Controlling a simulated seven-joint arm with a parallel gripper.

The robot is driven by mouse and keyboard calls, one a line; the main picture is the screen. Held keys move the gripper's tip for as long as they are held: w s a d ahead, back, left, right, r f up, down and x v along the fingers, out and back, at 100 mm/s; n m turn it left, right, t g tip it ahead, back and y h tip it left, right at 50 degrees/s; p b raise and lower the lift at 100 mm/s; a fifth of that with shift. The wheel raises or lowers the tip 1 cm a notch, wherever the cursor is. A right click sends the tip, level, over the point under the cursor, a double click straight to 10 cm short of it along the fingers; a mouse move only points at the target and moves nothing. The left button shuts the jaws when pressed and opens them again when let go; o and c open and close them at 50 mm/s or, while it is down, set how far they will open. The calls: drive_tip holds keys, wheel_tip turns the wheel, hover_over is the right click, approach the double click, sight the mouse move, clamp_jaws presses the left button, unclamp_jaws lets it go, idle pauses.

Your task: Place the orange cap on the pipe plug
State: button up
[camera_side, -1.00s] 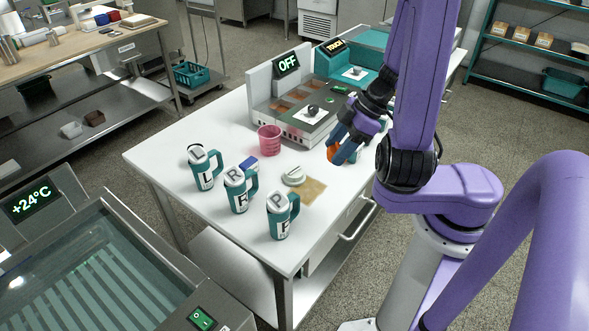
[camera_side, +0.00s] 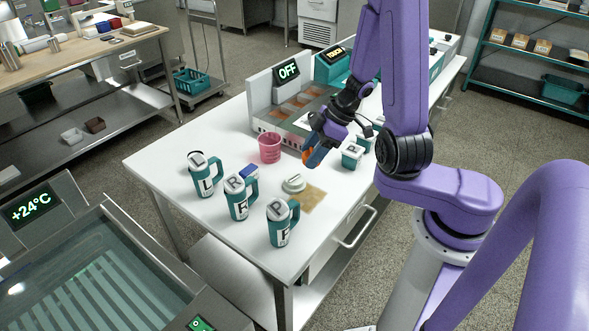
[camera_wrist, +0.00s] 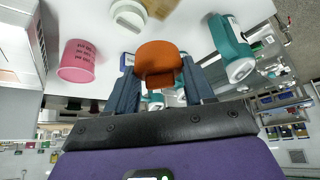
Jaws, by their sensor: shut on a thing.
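The orange cap (camera_wrist: 158,62) sits between the two blue fingers of my gripper (camera_wrist: 160,84) in the wrist view. My gripper is shut on it. In the side view the cap (camera_side: 307,156) shows as a small orange patch at the fingertips of my gripper (camera_side: 314,157), held above the white table. A pale round piece (camera_side: 294,184), which may be the pipe plug, lies on the table below and left of the gripper, apart from the cap. It also shows at the top of the wrist view (camera_wrist: 127,15).
A pink beaker (camera_side: 269,148) stands left of my gripper. Several teal mugs, one marked L (camera_side: 206,180), stand near the front. A tan mat (camera_side: 313,197) lies beside the pale piece. Small teal-and-white containers (camera_side: 352,157) stand right of the gripper. The mill (camera_side: 290,95) is behind.

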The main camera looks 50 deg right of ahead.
drive_tip(key=shift+w+f, duration=0.6)
drive_tip(key=shift+w, duration=0.35)
drive_tip(key=shift+w+d+f, duration=0.2)
drive_tip(key=shift+w+f, duration=0.85)
drive_tip(key=shift+f, duration=0.3)
drive_tip(key=shift+w+d+f, duration=0.15)
drive_tip(key=shift+w+f, duration=0.9)
drive_tip(key=shift+f, duration=1.75)
drive_tip(key=shift+f, duration=0.15)
drive_tip(key=o, duration=1.1)
